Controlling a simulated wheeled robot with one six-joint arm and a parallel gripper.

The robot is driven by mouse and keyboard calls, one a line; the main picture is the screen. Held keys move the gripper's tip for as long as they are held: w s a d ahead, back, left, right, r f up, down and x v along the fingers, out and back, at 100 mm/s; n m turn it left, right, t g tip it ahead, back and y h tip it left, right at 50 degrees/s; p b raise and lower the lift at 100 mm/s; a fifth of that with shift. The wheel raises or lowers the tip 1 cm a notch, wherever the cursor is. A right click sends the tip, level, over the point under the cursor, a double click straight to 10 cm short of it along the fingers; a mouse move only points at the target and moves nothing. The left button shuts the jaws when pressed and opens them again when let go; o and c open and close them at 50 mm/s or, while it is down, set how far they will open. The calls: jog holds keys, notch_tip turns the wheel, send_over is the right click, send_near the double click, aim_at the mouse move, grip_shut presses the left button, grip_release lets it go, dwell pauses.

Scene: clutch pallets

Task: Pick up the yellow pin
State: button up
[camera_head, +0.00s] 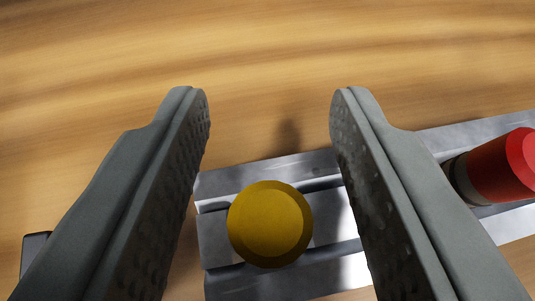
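The yellow pin (269,223) shows its round top in the lower middle of the camera_head view. It stands on a grey metal pallet (240,180) near the pallet's left end. My gripper (265,105) is open, with one finger on each side of the pin in the picture. A gap shows between the pin and each finger, and nothing is held. The pin's lower part is hidden beneath its top.
A red pin (502,168) with a dark and grey base is on the pallet to the right, beyond the right finger. A small dark object (34,246) shows at the lower left, partly hidden by the left finger. The wooden table (270,60) is clear at the top of the view.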

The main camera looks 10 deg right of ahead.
grip_shut()
